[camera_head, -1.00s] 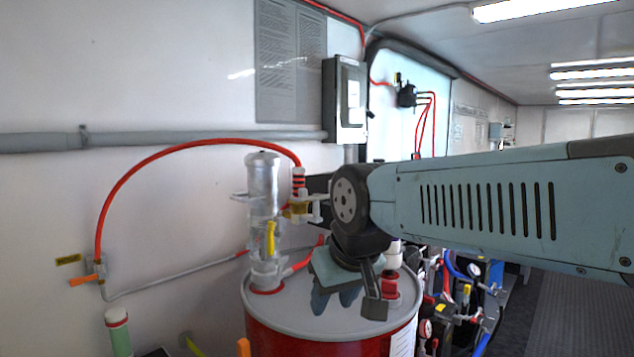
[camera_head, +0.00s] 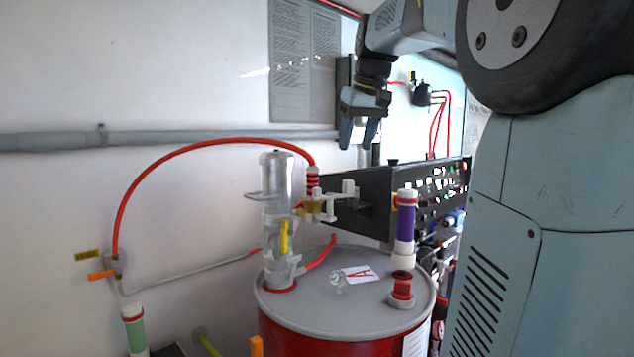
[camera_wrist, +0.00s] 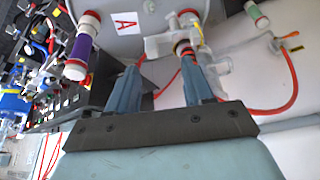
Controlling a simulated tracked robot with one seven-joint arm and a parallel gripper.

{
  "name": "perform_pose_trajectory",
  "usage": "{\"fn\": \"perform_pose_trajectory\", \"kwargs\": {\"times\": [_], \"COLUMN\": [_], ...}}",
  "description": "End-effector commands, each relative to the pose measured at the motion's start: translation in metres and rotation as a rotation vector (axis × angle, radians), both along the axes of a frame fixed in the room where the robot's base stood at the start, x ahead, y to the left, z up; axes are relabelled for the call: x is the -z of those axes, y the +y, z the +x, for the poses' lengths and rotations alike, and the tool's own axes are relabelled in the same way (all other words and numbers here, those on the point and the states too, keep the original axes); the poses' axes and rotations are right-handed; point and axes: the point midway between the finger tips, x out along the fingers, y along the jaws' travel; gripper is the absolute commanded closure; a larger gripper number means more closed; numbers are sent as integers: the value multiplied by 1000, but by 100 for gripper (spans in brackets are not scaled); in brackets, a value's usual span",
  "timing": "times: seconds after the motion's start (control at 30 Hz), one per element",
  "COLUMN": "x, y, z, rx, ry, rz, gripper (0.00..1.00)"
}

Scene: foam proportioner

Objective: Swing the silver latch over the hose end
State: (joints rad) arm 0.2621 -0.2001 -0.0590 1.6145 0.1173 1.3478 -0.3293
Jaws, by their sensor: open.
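The hose end (camera_head: 313,184), with red and black bands, stands upright on a brass-coloured fitting (camera_head: 312,208) beside the silver proportioner body (camera_head: 276,190). A pale silver piece that looks like the latch (camera_head: 346,190) sticks out to the right of the hose end, apart from its top. My gripper (camera_head: 358,132) is above and to the right of the hose end, pointing down, open and empty. In the wrist view my gripper (camera_wrist: 158,72) has its fingers apart; the banded hose end (camera_wrist: 183,48) shows beyond the right finger. The latch is hard to separate from the pale fittings there.
The red drum (camera_head: 340,310) stands below, with a red-capped fitting (camera_head: 402,288) and purple tube (camera_head: 405,220) on its right. A black panel (camera_head: 365,205) lies behind the latch. The red hose (camera_head: 180,155) arches left along the wall.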

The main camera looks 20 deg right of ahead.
Motion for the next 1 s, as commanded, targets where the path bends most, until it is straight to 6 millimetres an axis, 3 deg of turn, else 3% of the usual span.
{"fn": "perform_pose_trajectory", "kwargs": {"times": [0.17,0.33,1.0], "x": [-16,-11,89], "y": [-17,-20,-20], "z": [17,22,63], "rx": [-4,-6,-5], "ry": [7,9,10], "rz": [-2,-1,0], "gripper": [49,49,49]}}
